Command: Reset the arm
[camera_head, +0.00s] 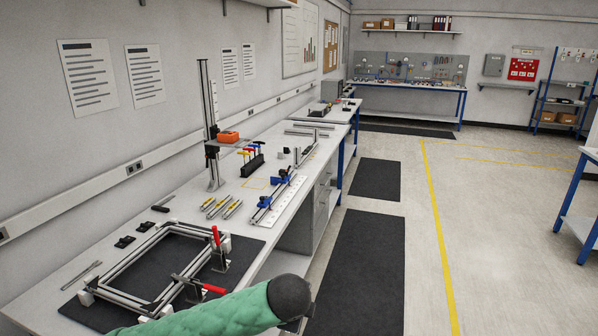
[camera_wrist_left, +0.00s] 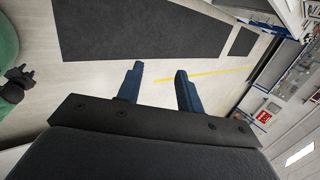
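My left arm in its green sleeve (camera_head: 225,312) crosses the bottom of the head view and ends at a black rounded joint. The gripper itself is mostly hidden behind that joint there. In the left wrist view my left gripper (camera_wrist_left: 159,70) has its two dark blue fingers well apart, with nothing between them. It hangs over open floor, touching nothing that I can see.
A long workbench (camera_head: 180,205) runs along the left wall. A metal frame (camera_head: 125,290) with red-handled clamps lies at its near end, close to my left arm. Dark mats (camera_head: 360,265) lie on the floor beside it.

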